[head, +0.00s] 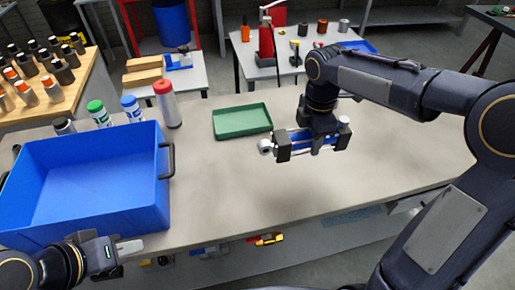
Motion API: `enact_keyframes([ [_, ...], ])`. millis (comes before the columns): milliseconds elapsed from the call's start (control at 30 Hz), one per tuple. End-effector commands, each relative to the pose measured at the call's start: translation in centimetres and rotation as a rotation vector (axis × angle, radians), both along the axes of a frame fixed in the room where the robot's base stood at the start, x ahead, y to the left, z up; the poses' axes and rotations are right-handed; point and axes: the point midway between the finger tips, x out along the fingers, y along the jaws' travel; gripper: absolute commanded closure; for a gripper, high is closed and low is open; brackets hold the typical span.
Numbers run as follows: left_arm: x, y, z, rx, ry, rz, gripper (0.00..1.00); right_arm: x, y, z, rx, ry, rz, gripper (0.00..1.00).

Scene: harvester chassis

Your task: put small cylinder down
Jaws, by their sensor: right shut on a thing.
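My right gripper (311,147) is shut on the small cylinder (266,147) over the middle of the workbench. The cylinder lies roughly level, with a silver eye end sticking out to the left, a blue body partly hidden between the fingers, and a light end at the right. From this view I cannot tell whether it touches the bench top. My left gripper (124,247) is low at the left, in front of the blue bin and near the bench's front edge. I cannot tell whether its fingers are apart.
A blue bin (145,195) stands on the left of the workbench (225,190). A green tray (242,121) lies behind and left of the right gripper. A red-capped bottle (168,104) and other bottles stand behind the bin. The bench between bin and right gripper is clear.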

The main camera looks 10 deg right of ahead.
Motion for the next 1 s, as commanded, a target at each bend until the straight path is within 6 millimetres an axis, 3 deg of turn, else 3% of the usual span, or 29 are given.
enact_keyframes([
  [167,0.0,0.0,0.0,0.0,0.0,0.0,0.74,-0.1,0.0,0.2,0.0,-0.005,-0.002,1.0],
  [367,0.0,0.0,0.7,0.0,0.0,0.0,0.74,1.5,-2.9,-1.1,0.0,-0.003,-0.006,1.0],
  [667,0.0,0.0,1.7,0.0,0.0,0.0,0.74,4.4,-8.0,-4.0,-0.001,-0.003,-0.005,1.0],
  [800,0.0,0.0,2.0,0.0,0.0,0.0,0.74,5.2,-9.5,-6.3,-0.001,-0.002,-0.003,1.0],
  [1000,0.0,0.0,2.3,0.0,0.0,0.0,0.74,6.1,-10.8,-8.2,-0.001,-0.005,-0.001,1.0],
])
